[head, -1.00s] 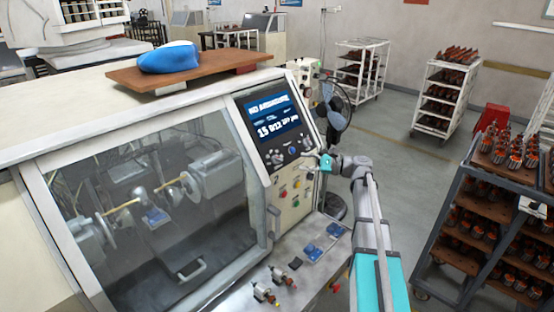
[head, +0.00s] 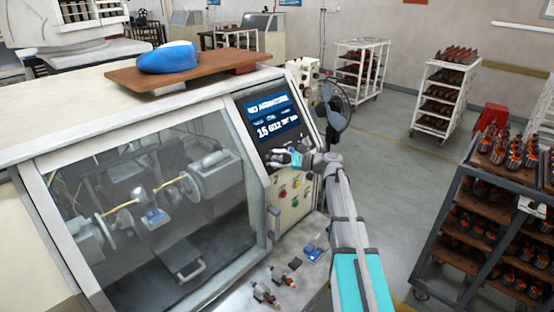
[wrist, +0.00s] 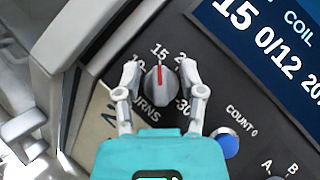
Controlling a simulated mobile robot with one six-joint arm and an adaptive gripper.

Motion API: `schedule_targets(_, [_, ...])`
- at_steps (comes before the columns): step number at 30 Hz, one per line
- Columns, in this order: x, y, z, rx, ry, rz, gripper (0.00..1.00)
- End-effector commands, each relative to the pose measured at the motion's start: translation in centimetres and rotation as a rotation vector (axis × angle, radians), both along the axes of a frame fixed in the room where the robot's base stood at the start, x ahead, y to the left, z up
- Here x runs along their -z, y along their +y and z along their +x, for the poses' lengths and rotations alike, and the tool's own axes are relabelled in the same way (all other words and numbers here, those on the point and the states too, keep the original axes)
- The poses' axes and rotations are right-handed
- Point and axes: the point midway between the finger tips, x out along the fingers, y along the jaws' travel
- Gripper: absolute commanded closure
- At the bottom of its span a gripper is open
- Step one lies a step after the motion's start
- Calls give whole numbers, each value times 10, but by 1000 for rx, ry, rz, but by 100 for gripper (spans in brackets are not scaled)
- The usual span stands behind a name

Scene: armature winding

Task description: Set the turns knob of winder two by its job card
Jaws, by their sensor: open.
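The turns knob (wrist: 158,80) is a grey dial with a red pointer line in the wrist view. Its scale shows 15, and the pointer stands at about that mark. My gripper (wrist: 164,82) is open, with one finger on each side of the knob; I cannot tell whether they touch it. The screen (head: 272,117) reads NO ARMATURE with 15 and 0/12 below. No job card can be made out.
A blue button (wrist: 226,143) marked COUNT 0 sits right of the knob. The winder's window (head: 150,200) is left of the panel. Small armatures (head: 272,285) lie on the front ledge. A loaded rack (head: 480,215) stands at right, with open floor between.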

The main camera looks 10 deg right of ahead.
Motion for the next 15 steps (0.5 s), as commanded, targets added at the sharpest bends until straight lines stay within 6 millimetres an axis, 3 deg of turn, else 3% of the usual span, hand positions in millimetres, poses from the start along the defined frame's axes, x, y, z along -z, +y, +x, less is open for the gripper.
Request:
schedule_targets(4, [0, 0, 0, 0, 0, 0, 49])
schedule_targets(12, [0, 0, 0, -1, 0, -1, 99])
schedule_targets(15, [0, 1, 0, -1, 0, -1, 100])
